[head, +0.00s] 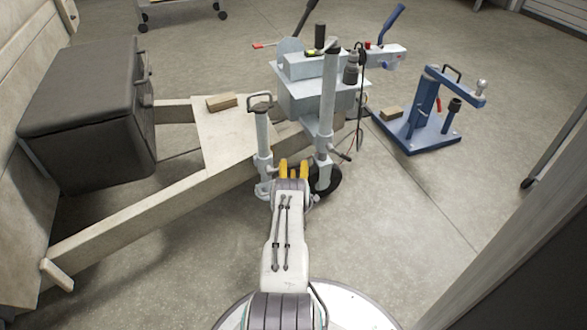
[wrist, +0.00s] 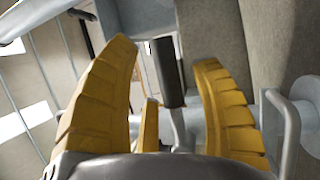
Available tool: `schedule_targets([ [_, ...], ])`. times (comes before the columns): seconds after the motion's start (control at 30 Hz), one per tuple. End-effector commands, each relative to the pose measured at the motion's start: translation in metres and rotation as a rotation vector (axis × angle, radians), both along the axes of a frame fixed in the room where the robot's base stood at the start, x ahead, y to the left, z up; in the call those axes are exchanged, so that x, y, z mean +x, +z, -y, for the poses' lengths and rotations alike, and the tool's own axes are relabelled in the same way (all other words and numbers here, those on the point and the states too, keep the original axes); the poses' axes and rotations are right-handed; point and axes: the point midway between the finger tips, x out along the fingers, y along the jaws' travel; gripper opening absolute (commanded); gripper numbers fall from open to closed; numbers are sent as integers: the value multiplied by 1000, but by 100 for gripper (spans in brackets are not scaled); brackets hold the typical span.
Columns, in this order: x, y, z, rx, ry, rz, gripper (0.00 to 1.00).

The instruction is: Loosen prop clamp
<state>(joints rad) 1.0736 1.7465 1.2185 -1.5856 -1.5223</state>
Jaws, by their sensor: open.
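My gripper (head: 293,170) has yellow fingers and is open beside the lower part of the trailer's upright grey posts. The left prop post (head: 262,135) has a loop handle on top, and the right post (head: 328,95) stands above a black wheel (head: 331,180). In the wrist view, a dark handle (wrist: 168,72) on a grey stem lies between the spread finger pads (wrist: 170,105); it looks like the clamp lever. I cannot tell whether any finger touches it. The clamp body is mostly hidden behind my gripper in the head view.
The pale trailer frame (head: 130,222) runs left of my arm, with a dark box (head: 85,110) on it. A wood block (head: 221,101) lies on the frame's plate. A blue stand (head: 420,132) is at right. Floor between is clear.

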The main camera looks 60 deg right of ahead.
Motion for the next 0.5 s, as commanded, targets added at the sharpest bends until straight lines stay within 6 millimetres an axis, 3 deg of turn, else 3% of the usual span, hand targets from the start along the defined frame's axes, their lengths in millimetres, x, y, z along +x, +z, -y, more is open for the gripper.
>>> schedule_targets([
  [0.5, 7, 4, 13, 0, 0, 0, 58],
])
